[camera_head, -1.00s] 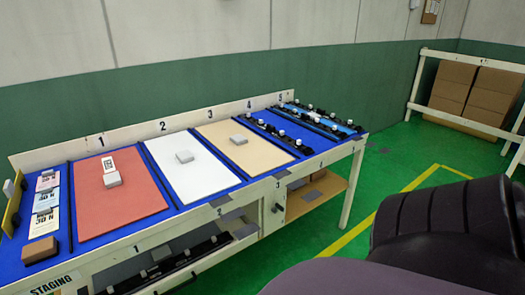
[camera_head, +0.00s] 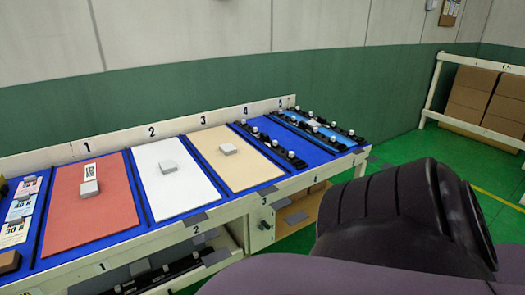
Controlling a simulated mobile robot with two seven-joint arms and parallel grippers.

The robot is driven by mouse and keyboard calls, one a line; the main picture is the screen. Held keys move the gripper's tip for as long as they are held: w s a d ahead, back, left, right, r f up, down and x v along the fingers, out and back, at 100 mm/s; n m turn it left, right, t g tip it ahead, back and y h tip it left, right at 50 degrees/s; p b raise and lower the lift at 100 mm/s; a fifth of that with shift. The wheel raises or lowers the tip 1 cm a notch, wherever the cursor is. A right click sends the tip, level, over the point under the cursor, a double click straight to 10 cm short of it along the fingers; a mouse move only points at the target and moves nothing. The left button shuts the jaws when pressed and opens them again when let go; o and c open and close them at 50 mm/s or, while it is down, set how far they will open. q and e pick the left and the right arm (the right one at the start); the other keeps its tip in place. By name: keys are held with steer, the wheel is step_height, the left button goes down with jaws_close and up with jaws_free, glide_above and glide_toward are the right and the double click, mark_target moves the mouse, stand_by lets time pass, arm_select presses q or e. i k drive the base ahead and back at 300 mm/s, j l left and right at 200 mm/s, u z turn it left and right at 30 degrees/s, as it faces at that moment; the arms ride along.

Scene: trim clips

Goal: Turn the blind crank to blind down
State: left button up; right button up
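I cannot make out a blind or a blind crank in this view. A small dark knob (camera_head: 264,226) sits on the white panel under the table's front edge; I cannot tell what it works. Neither gripper shows. A large black and purple arm link of mine fills the lower right and hides the floor and part of the table's right end.
A long white table (camera_head: 228,209) with numbered blue bays runs along the green wall. It holds a red panel (camera_head: 110,217), a white panel (camera_head: 180,195), a tan panel (camera_head: 245,175) and black rails with knobs.

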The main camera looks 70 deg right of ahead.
mark_target(264, 225)
steer(key=k+l+u, duration=0.1)
steer(key=l, duration=0.3)
steer(key=k+l+u, duration=0.1)
steer(key=k+l, duration=0.15)
steer(key=l, duration=0.15)
steer(key=k+l+u, duration=0.15)
steer(key=l, duration=0.25)
steer(key=k+l+u, duration=0.1)
steer(key=k+l, duration=0.45)
steer(key=l, duration=0.2)
steer(key=k+l, duration=0.25)
steer(key=l, duration=0.15)
steer(key=k+l, duration=0.25)
steer(key=l, duration=0.2)
steer(key=k+l, duration=0.25)
steer(key=l, duration=0.15)
